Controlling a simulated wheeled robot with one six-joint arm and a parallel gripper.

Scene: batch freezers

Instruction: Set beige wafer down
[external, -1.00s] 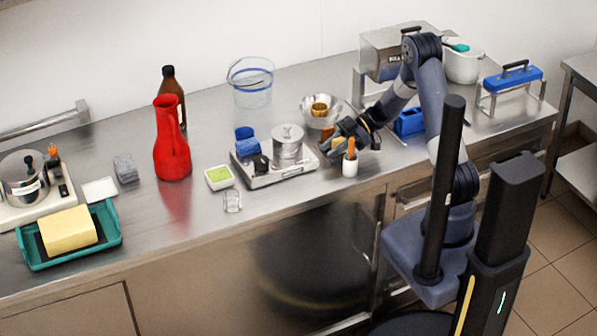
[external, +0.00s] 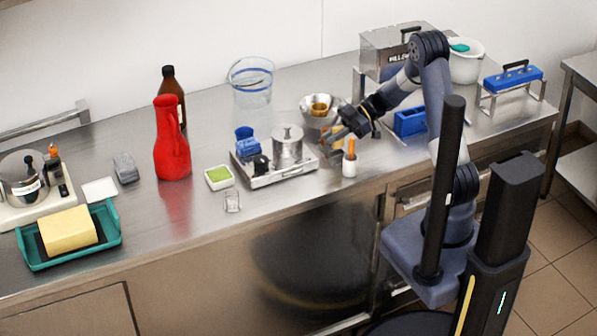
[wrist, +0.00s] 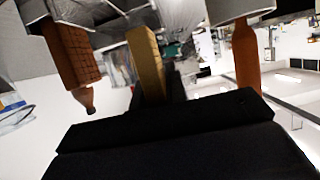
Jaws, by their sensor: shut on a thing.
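The beige wafer (wrist: 146,52) shows in the wrist view as a narrow, tan block between the dark fingers of my gripper (wrist: 160,85). My gripper is shut on it. A brown, grid-textured piece (wrist: 70,55) shows left of the wafer in the wrist view.
The white cup (external: 349,167) with its orange handle stands close in front of my gripper. The scale (external: 280,174) with a metal pot is to the left. A metal bowl (external: 313,115) is behind, and a blue holder (external: 408,122) is to the right.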

